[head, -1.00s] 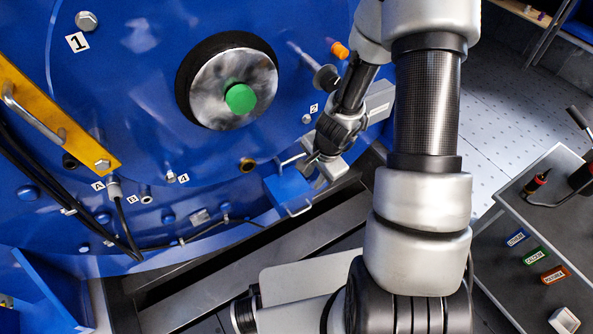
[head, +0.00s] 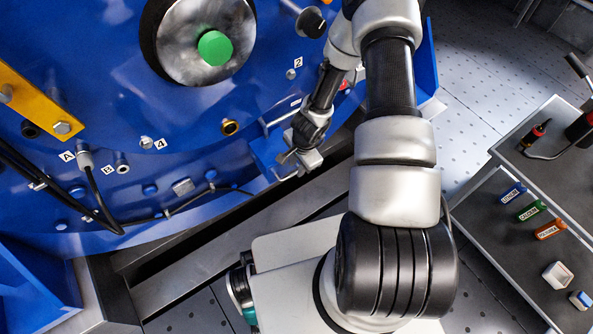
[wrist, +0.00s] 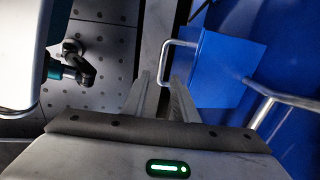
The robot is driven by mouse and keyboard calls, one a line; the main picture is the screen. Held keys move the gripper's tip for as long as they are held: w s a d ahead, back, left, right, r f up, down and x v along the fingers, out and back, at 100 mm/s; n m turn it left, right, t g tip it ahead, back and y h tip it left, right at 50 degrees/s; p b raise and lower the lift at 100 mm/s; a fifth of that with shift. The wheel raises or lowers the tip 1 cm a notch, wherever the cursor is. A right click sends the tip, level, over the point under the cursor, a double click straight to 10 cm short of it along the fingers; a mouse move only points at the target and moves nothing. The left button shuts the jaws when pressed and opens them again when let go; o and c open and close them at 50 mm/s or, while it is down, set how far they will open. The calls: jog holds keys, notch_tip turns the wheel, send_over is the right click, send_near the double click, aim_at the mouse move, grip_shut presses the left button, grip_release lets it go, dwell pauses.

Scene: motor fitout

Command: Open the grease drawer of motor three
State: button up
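A blue drawer-like box (head: 264,152) sits at the lower right of the blue motor housing. It has a thin metal handle (head: 279,173) at its front edge. In the wrist view the box (wrist: 228,70) and its bent handle (wrist: 165,60) lie just beyond the fingers. My gripper (head: 291,164) is at the right of the handle in the head view. In the wrist view my gripper (wrist: 160,85) has its two fingers apart, with the handle's near end close to the gap. Whether the fingers straddle or touch the handle is unclear. No motor number three is readable.
A second metal bar (wrist: 270,100) runs close to the box on the right. A grey step beam (head: 220,240) runs below the motor. A grey cart (head: 510,230) with coloured labelled blocks stands at the right. Floor is clear between.

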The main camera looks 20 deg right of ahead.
jog(key=shift+w+a+f, duration=0.1)
jog(key=shift+w+f, duration=0.05)
jog(key=shift+f, duration=0.55)
jog(key=shift+w+f, duration=0.1)
jog(key=shift+f, duration=0.55)
grip_shut()
dwell(0.4)
